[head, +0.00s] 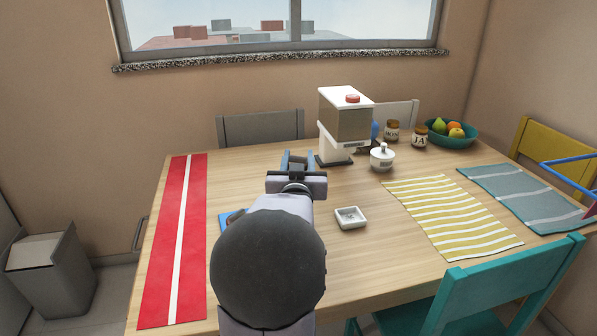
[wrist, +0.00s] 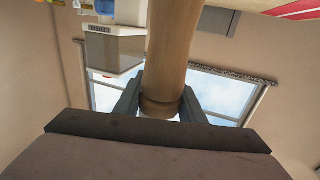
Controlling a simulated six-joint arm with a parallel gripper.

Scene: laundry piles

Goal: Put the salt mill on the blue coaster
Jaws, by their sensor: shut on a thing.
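My gripper (head: 298,162) reaches out over the table, left of the white and brown dispenser. In the wrist view my gripper (wrist: 161,104) is shut on a tall, light brown wooden mill (wrist: 169,48), which I take for the salt mill. The mill stands between the two fingers and runs out of the top of that view. In the head view my arm and gripper hide most or all of it. A blue patch (head: 226,221), likely the blue coaster, shows at the left edge of my arm. A small brown thing (head: 236,214) shows there too, mostly hidden.
The dispenser (head: 344,126) stands close right of my gripper. A white sugar pot (head: 382,158), two labelled jars (head: 392,131) and a fruit bowl (head: 451,139) are farther right. A small white dish (head: 351,218) lies right of my arm. A red runner (head: 158,257) lies left.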

